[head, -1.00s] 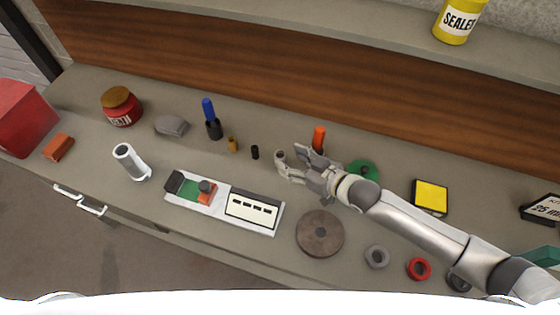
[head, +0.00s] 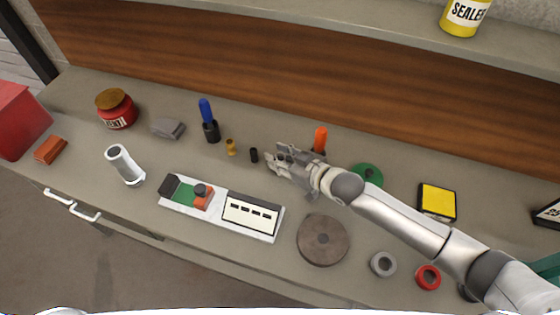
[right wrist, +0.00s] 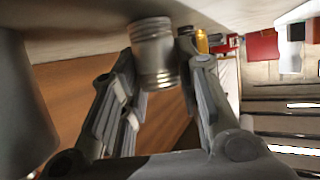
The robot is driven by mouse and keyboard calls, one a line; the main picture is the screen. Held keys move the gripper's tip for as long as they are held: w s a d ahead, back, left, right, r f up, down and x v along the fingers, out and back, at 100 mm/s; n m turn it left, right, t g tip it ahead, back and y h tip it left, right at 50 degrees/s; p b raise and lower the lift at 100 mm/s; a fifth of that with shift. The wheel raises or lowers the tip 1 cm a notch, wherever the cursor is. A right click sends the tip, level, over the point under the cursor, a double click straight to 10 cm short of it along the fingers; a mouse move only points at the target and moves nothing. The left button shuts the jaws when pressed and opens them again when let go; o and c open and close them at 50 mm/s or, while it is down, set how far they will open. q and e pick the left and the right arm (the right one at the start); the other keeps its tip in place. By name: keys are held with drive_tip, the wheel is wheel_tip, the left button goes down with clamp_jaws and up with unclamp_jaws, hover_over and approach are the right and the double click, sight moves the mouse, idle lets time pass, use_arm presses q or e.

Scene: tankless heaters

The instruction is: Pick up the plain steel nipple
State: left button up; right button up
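The plain steel nipple (right wrist: 153,52) is a short grey cylinder with threaded ends. In the right wrist view it stands between the fingertips of my right gripper (right wrist: 157,70), with a finger close against each side. Its far end is at the worktop, and I see no clear gap beneath it. In the head view my right gripper (head: 278,157) is low over the counter, right of a small black fitting (head: 254,155), and its fingers mostly hide the nipple. My left gripper is not in view.
An orange-topped item (head: 320,138) is just behind the gripper. A brown disc (head: 323,240) and a white tray (head: 214,212) lie in front.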

sight(280, 157)
drive_tip(key=c, duration=0.5)
drive_tip(key=shift+r, duration=0.4)
wheel_tip(280, 157, up, 2)
drive_tip(key=shift+r, duration=0.15)
drive_tip(key=s+r+b, duration=0.1)
drive_tip(key=s+r, duration=0.2)
drive_tip(key=s, duration=0.1)
drive_tip(key=s+d+r, duration=0.1)
drive_tip(key=s+r, duration=0.2)
drive_tip(key=s, duration=0.2)
drive_tip(key=s+d+r+b, duration=0.1)
drive_tip(key=s+r, duration=0.3)
drive_tip(key=shift+s+b, duration=0.3)
drive_tip(key=shift+s, duration=0.1)
